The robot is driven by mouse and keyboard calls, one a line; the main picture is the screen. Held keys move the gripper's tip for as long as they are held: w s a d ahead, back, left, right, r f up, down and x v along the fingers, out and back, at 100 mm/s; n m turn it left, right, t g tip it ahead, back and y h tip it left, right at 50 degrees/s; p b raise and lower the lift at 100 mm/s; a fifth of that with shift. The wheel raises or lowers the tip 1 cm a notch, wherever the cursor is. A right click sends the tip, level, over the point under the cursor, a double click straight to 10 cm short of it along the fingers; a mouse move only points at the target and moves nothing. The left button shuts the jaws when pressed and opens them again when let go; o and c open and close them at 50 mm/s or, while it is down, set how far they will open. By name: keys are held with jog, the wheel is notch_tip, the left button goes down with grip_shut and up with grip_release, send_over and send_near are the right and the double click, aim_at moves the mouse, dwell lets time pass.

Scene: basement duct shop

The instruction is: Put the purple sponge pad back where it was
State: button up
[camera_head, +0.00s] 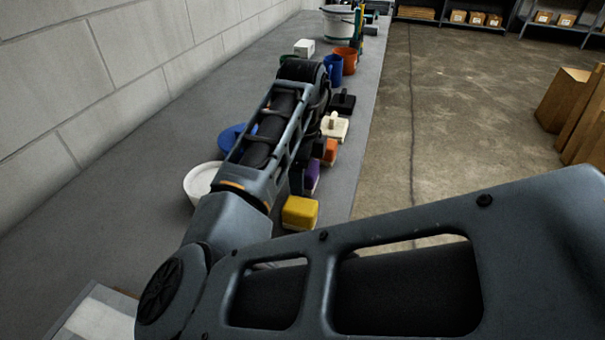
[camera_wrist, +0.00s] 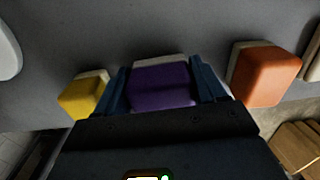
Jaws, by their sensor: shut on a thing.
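The purple sponge pad (camera_wrist: 162,88), with a whitish layer along its far edge, is between the two fingers of my gripper (camera_wrist: 160,76) in the wrist view. The fingers are shut on it from either side. In the head view the pad (camera_head: 312,174) shows partly behind my arm, in a row between a yellow pad (camera_head: 300,212) and an orange pad (camera_head: 330,152). It is at or close to the bench top; I cannot tell if it touches. My gripper in the head view is mostly hidden by my arm.
The yellow pad (camera_wrist: 83,96) and orange pad (camera_wrist: 268,75) flank the held pad with gaps. White (camera_head: 335,127) and black (camera_head: 343,102) blocks with handles stand farther along the grey bench (camera_head: 130,195). A white bowl (camera_head: 200,181) and blue dish (camera_head: 231,137) lie left of my arm.

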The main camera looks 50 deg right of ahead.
jog(key=shift+f, duration=0.5)
jog(key=shift+f, duration=0.15)
jog(key=o, duration=0.9)
jog(key=shift+o, duration=0.2)
notch_tip(320, 180, up, 12)
jog(key=shift+r+b, duration=0.2)
jog(key=shift+b, duration=0.25)
